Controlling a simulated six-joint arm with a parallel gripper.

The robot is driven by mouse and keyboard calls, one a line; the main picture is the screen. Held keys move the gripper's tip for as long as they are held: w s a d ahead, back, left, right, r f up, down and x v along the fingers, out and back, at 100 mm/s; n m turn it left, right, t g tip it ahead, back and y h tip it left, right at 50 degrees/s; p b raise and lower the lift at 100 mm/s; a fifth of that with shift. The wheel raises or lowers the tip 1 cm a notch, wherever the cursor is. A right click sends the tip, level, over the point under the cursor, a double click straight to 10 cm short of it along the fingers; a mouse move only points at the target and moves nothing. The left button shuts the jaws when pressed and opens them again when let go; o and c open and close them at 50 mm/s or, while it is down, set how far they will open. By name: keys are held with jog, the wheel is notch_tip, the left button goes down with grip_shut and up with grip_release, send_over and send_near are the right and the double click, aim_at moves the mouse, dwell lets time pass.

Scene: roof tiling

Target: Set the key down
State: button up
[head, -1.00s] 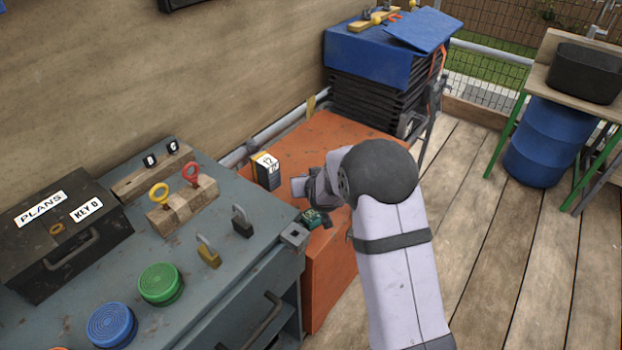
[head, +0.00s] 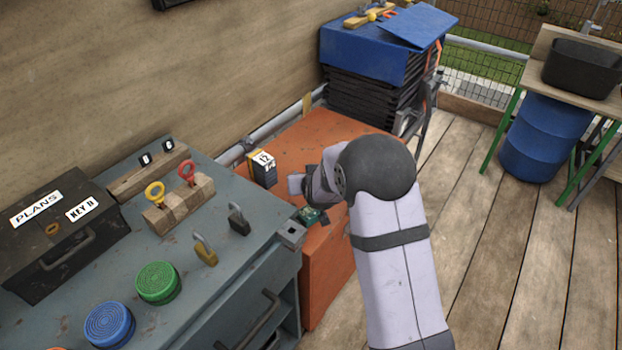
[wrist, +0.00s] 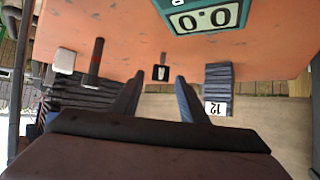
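My gripper (head: 296,185) is over the orange cabinet top, mostly hidden behind my arm in the head view. In the wrist view, the two fingers of my gripper (wrist: 159,80) stand apart, with no key visible between them. A small black tag with a white mark (wrist: 161,73) lies on the orange surface beyond the fingertips; I cannot tell whether it belongs to a key. In the head view, a yellow-ringed key (head: 155,192) and a red-ringed key (head: 188,172) stand upright in a wooden block (head: 180,206) on the grey bench.
A dark box marked 12 (head: 262,168) and a green counter (head: 311,215) are near my gripper on the orange cabinet (head: 328,270). Padlocks (head: 205,250), round buttons (head: 158,283) and a black "PLANS" box (head: 62,235) occupy the bench. A blue-covered stack (head: 375,75) stands behind.

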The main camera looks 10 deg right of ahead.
jog(key=p+v, duration=0.1)
jog(key=v, duration=1)
jog(key=shift+s+r, duration=0.1)
jog(key=shift+s, duration=0.1)
jog(key=shift+s+d, duration=0.2)
jog(key=s+d+f+g, duration=0.25)
jog(key=s+g, duration=0.35)
jog(key=s, duration=0.8)
jog(key=s+d+f+g, duration=0.1)
jog(key=s+f+g, duration=0.3)
jog(key=s, duration=1.1)
notch_tip(320, 180, up, 24)
jog(key=g+p, duration=0.1)
jog(key=p, duration=2.1)
jog(key=shift+d+r, duration=0.15)
jog(key=shift+r, duration=0.05)
